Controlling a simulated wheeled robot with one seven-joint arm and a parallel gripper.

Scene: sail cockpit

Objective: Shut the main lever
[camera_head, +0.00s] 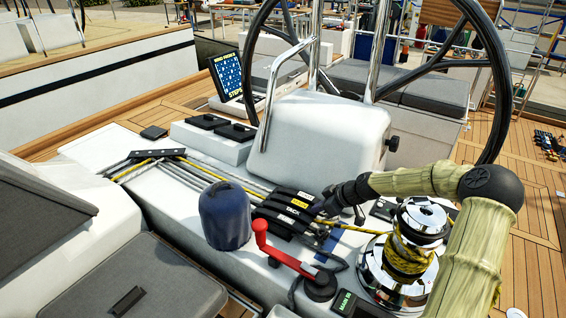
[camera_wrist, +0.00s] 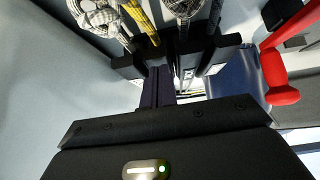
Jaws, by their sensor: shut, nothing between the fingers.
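A bank of black rope clutches (camera_head: 286,212) with pale and yellow labels sits on the white console. Its levers look low and side by side. One label seems to read JACK; I cannot tell which lever is the main one. My gripper (camera_head: 326,206) is at the right end of the bank, with its fingers shut and empty. In the wrist view my gripper (camera_wrist: 158,84) points at the dark clutch bodies (camera_wrist: 190,62), very close to them. I cannot tell whether it touches. The fingers and my gripper's body hide part of the bank there.
A chrome winch (camera_head: 402,255) wrapped in yellow rope stands to the right, close under my arm. A red winch handle (camera_head: 282,258) and a blue covered winch (camera_head: 225,216) stand in front. The steering wheel (camera_head: 488,60) and white pedestal (camera_head: 318,135) rise behind.

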